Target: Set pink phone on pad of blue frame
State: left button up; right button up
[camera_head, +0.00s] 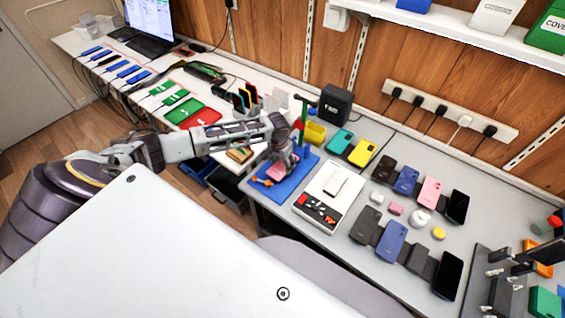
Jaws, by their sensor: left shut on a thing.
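A blue frame (291,188) with a flat blue base and a green post stands on the grey table near the picture's middle. My left gripper (284,163) is over this base, close to the post, and shut on a pink phone (275,171). The phone is low over the base and partly hidden by the gripper; I cannot tell whether it touches the pad, which is also covered. Another pink phone (430,191) lies in the right-hand group of phones. My right gripper is not in view.
A white tray (322,211) stands right of the blue frame. Teal (340,141) and yellow (363,152) phones and a black box (335,104) are behind. Several phones and small cases lie farther right. A dark fixture (487,280) stands at the right edge.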

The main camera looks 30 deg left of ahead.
pick_arm(q)
jog(key=shift+f+p, duration=0.1)
jog(key=shift+p, duration=0.35)
dwell(0.6)
dwell(0.4)
jog(key=o, duration=1.2)
jog(key=shift+c, duration=0.2)
jog(key=o, duration=0.3)
jog(key=shift+r+p, duration=0.6)
jog(key=shift+p, duration=0.35)
jog(key=shift+r, duration=0.15)
